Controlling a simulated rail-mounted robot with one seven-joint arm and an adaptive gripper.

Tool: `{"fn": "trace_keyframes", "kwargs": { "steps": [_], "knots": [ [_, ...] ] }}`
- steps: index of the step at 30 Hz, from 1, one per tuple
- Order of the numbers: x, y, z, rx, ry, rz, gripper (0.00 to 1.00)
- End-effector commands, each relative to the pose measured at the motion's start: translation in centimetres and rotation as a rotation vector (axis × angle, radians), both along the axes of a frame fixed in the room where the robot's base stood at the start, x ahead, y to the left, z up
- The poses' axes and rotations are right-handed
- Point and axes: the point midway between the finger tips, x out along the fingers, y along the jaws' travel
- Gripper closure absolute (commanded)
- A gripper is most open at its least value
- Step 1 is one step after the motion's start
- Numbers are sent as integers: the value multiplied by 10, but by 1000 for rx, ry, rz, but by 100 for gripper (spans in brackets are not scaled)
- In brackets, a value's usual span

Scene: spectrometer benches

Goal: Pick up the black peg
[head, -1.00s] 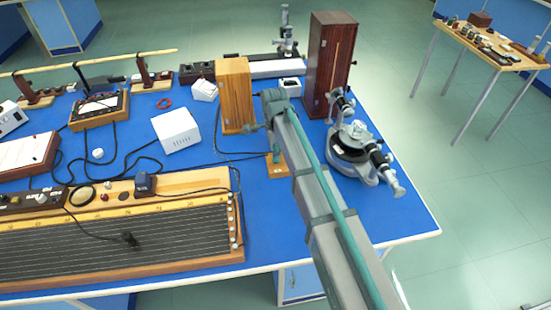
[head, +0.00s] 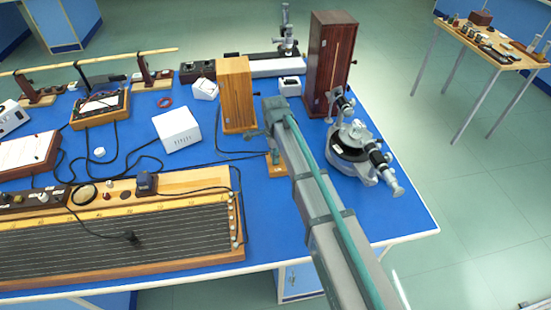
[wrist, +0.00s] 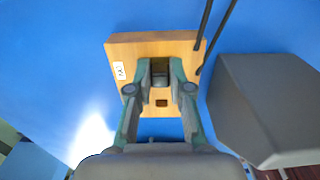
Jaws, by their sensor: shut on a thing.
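A wooden block (wrist: 205,42) with a small white label lies on the blue table, and part of it shows in the head view (head: 277,171). The black peg (wrist: 160,72) looks dark grey in the wrist view and is between my fingertips, above the block. A dark square hole (wrist: 162,103) shows in the block nearer to my wrist. My gripper (wrist: 160,82) is shut on the peg. The peg's lower end is hidden, so I cannot tell whether it is in the block. In the head view my arm hides the peg.
A tall wooden box (head: 236,95) stands just behind the block, and a dark brown cabinet (head: 331,65) stands behind right. A grey instrument with a round stage (head: 350,143) is at the right. Black cables run beside the block.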

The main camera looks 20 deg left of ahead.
Motion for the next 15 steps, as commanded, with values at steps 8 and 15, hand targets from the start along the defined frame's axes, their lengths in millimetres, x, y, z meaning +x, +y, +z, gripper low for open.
{"fn": "trace_keyframes", "kwargs": {
  "steps": [8, 15],
  "knots": [
    [0, 0, 4, 0, -1, 0, 100],
    [1, 0, 22, 1, -3, 0, 100]
  ]
}}
